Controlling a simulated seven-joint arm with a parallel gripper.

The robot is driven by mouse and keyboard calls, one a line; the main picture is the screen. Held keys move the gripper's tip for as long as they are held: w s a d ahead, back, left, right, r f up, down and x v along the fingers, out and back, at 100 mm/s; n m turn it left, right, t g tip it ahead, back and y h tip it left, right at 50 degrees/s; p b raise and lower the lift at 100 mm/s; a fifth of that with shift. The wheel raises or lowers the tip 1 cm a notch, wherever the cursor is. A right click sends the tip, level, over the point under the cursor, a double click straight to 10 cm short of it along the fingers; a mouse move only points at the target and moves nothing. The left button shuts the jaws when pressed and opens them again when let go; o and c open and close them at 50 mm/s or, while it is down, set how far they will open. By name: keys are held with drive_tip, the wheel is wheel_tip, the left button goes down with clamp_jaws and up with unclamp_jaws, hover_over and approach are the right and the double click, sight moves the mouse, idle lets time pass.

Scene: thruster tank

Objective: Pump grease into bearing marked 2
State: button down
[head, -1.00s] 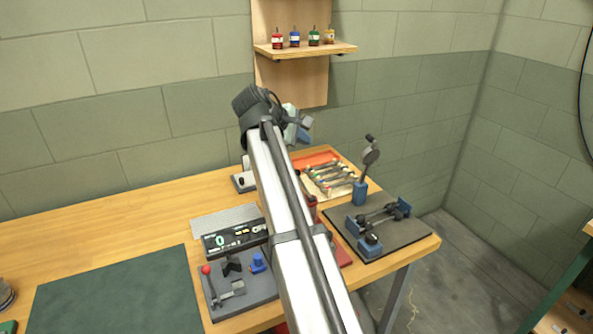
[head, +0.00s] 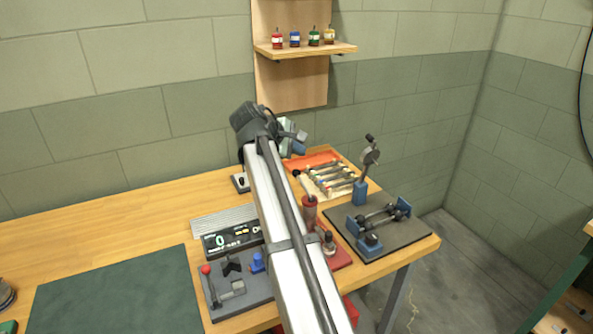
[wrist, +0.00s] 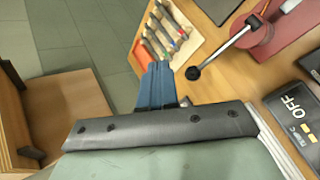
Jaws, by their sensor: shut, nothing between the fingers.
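A dark red cylinder (head: 310,212) stands on a red base, partly behind my arm in the head view. A thin lever with a black ball knob (wrist: 193,73) reaches out from it in the wrist view. My gripper (wrist: 160,68) has its blue fingers together and empty, to the left of the knob and apart from it in the picture. In the head view, the gripper (head: 298,149) is above the back of the bench, partly hidden by its wrist. Blue blocks carrying a shaft (head: 383,215) stand on a dark board at right. I cannot read any bearing number.
A wooden rack of several tools (head: 328,180) lies behind the red base. A dial gauge on a blue stand (head: 362,190) rises beside the board. A display (head: 233,240) and a grey fixture plate (head: 240,290) lie at front left. The left bench is mostly clear.

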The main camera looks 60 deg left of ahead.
hover_over(301, 180)
drive_tip(key=s+a, duration=0.1)
drive_tip(key=a, duration=0.1)
drive_tip(key=shift+d+f, duration=0.15)
drive_tip(key=shift+f, duration=2)
